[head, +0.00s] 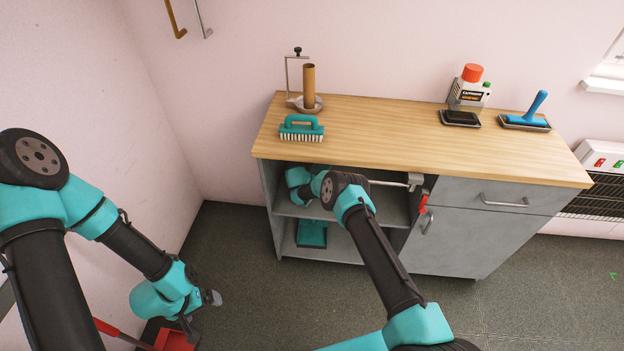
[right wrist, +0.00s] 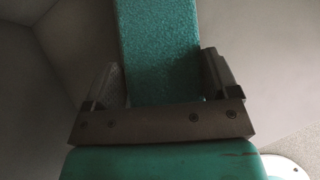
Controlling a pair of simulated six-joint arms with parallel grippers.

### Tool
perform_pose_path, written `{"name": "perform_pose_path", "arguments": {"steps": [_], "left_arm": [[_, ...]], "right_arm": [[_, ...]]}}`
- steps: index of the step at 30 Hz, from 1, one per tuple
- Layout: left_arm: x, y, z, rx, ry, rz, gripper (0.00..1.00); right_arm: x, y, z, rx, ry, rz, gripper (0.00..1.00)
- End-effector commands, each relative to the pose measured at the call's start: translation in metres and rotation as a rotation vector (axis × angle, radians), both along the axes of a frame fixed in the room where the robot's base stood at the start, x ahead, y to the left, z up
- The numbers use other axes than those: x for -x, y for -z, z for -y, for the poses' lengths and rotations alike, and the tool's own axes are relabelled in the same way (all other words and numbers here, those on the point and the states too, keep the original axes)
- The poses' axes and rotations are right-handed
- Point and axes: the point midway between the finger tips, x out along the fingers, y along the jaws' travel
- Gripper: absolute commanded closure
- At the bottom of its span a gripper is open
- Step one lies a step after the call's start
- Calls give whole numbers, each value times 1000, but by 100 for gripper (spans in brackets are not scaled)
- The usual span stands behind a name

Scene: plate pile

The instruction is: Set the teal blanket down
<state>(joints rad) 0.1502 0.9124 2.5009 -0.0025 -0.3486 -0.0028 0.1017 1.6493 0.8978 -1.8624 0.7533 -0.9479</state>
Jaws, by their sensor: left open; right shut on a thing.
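The teal blanket (right wrist: 160,45) shows in the right wrist view as a fuzzy teal strip between the fingers of my right gripper (right wrist: 162,82), which is shut on it. In the head view my right arm reaches into the open part of the grey cabinet (head: 465,222); its fingers and the held blanket are hidden there or cannot be made out. My left gripper (head: 212,299) is open and empty, low at the left above the floor, away from the cabinet.
A teal item (head: 312,233) sits in the lower open compartment; I cannot tell what it is. The wooden top (head: 390,130) carries a teal brush (head: 301,128), a bottle (head: 469,88) and a blue-handled tool (head: 527,118). A red dustpan-like thing (head: 176,340) is near my left gripper.

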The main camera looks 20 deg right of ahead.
Motion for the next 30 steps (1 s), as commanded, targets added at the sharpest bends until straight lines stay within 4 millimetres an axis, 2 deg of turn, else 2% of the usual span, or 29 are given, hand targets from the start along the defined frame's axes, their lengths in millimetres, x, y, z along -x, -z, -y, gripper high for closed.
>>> {"name": "perform_pose_path", "arguments": {"steps": [9, 10, 15, 30], "left_arm": [[0, 0, 0, 0, 0, 0, 0], [0, 0, 0, 0, 0, 0, 0], [0, 0, 0, 0, 0, 0, 0], [0, 0, 0, 0, 0, 0, 0]], "right_arm": [[-1, 1, 0, 1, 1, 2, 62], [0, 2, 0, 0, 0, 0, 16], [0, 2, 0, 0, 0, 0, 0], [4, -6, -4, 1, 0, -1, 0]]}}
